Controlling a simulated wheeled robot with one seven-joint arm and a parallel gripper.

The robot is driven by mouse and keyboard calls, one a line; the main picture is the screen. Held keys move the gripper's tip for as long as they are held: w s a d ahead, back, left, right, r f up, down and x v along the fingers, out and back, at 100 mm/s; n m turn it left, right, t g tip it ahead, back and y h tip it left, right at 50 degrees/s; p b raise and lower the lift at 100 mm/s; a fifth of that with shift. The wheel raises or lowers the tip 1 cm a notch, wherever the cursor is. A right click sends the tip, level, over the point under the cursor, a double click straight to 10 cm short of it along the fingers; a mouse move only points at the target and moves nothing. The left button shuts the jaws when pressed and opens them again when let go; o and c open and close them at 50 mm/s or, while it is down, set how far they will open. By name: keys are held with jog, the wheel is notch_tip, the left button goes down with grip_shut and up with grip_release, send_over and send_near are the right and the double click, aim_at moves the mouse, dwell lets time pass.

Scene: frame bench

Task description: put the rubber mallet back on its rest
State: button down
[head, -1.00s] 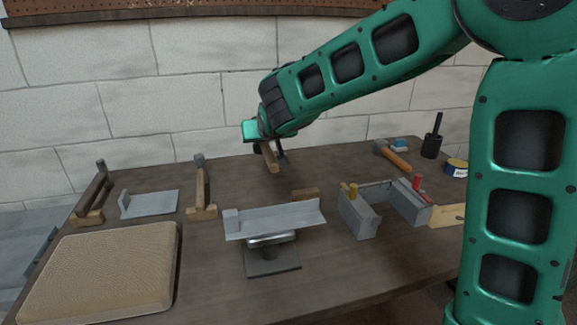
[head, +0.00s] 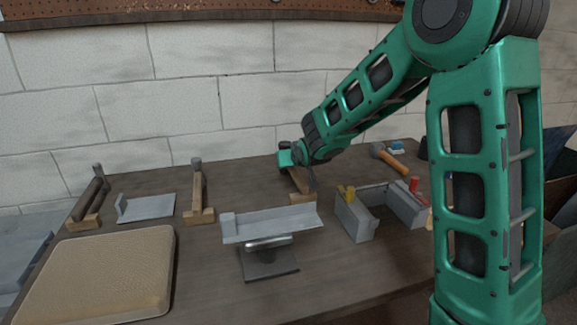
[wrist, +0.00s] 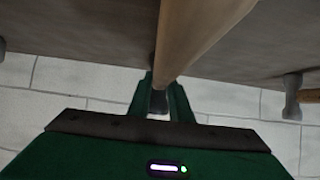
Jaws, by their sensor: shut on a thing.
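The tool in my gripper, which I take to be the rubber mallet, has a wooden handle (head: 299,181), seen slanting down from the jaws in the head view. In the wrist view the handle (wrist: 192,40) runs away from between the fingers. My gripper (wrist: 158,98) is shut on it, with a dark part showing between the fingers. In the head view my gripper (head: 297,165) is low over the back of the bench. A small wooden block (head: 303,197), probably the rest, lies just below the handle's lower end. I cannot tell whether they touch.
A grey metal tray-like piece (head: 270,224) stands in front of the block. Left are a hammer on a wooden support (head: 197,185) and a dark tool (head: 88,198) on another. A grey holder (head: 355,218) and an orange-handled hammer (head: 393,163) are right. The wall is close behind.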

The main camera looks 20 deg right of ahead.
jog(key=shift+f, duration=0.35)
jog(key=c, duration=1.6)
grip_release()
notch_tip(320, 180, up, 7)
send_over(299, 177)
jog(key=shift+w+f, duration=0.15)
jog(key=shift+f, duration=0.05)
